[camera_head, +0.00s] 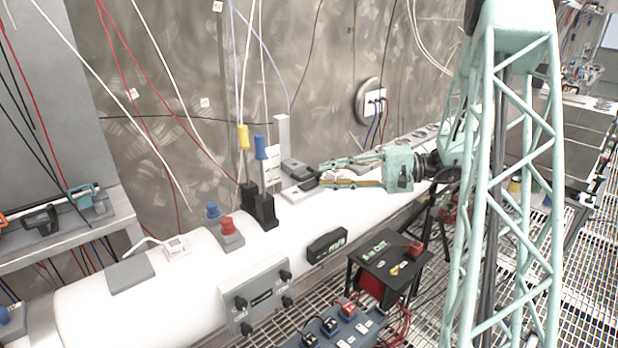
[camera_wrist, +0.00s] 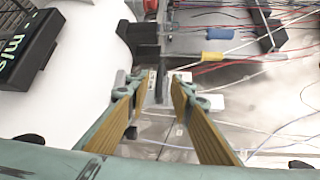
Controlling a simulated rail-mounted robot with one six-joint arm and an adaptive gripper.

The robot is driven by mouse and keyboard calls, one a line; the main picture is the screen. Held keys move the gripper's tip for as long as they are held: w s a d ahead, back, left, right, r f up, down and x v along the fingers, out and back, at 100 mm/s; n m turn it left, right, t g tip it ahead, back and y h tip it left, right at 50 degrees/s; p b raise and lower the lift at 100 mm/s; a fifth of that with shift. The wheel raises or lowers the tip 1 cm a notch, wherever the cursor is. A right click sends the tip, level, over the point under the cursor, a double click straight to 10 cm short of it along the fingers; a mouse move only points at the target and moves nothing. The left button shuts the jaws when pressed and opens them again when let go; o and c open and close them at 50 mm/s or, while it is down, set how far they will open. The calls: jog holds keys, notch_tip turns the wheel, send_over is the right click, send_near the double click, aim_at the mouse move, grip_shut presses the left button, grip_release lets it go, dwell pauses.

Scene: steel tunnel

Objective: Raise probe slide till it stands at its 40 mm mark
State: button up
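The probe slide shows in the head view as an upright grey metal post (camera_head: 283,140) on the white pipe, with a dark grey block (camera_head: 297,166) low at its side. A white label plate (camera_head: 272,167) stands beside the post; its marks are too small to read, so the slide's height cannot be told. My gripper (camera_head: 318,177) reaches in from the right, level with the block. In the wrist view my gripper's fingers (camera_wrist: 157,90) are apart, with grey slide parts (camera_wrist: 161,82) between and beyond the tips. I cannot tell whether the fingers touch them.
The white pipe (camera_head: 190,285) runs below. Black blocks with yellow (camera_head: 243,137) and blue (camera_head: 260,147) handles stand left of the slide. A black meter box (camera_head: 327,246) sits in front; it also shows in the wrist view (camera_wrist: 28,48). Cables hang along the steel wall.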

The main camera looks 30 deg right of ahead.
aim_at(309, 175)
jog(key=shift+x, duration=2.9)
grip_shut()
